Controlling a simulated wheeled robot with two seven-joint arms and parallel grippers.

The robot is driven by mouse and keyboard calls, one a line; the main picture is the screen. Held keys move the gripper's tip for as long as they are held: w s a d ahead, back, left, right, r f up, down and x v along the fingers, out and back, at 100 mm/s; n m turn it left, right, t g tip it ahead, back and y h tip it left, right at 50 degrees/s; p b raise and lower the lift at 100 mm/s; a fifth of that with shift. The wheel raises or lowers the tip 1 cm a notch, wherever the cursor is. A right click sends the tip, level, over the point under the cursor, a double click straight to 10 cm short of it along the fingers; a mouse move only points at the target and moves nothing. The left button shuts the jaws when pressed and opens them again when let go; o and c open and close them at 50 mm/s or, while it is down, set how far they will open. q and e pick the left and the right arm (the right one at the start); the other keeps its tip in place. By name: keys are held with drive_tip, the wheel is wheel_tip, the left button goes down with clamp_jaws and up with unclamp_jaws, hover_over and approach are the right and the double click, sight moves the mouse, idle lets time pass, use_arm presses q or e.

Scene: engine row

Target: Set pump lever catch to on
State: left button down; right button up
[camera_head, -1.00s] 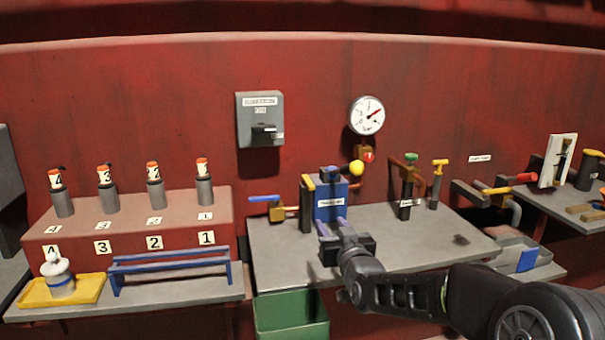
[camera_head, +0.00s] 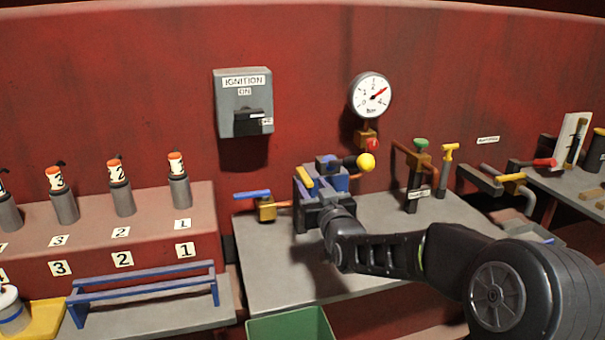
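The pump (camera_head: 336,184) is a blue block at the back of the middle bench, with a dark lever ending in a yellow ball (camera_head: 366,161) that points right. A yellow-topped piece (camera_head: 304,177), perhaps the lever catch, stands at the pump's left side. My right gripper (camera_head: 307,190) is right at the front left of the pump, close to this yellow piece. Its body hides the pump's label and lower front. Whether its fingers touch or hold the yellow piece cannot be told. Any on marking of the catch is not visible. My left gripper is not in view.
A blue-handled brass valve (camera_head: 265,207) is just left of the gripper. A green-topped valve (camera_head: 420,150) and a yellow T-handle (camera_head: 449,160) stand right. A pressure gauge (camera_head: 371,95) and ignition box (camera_head: 243,103) hang on the wall. The bench front (camera_head: 275,275) is clear.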

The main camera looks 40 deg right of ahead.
sight(299, 168)
drive_tip(key=p+x, duration=0.1)
drive_tip(key=x, duration=0.6)
drive_tip(key=shift+w+d, duration=0.15)
drive_tip(key=shift+w, duration=0.2)
drive_tip(key=shift+c, duration=0.6)
clamp_jaws()
idle(0.5)
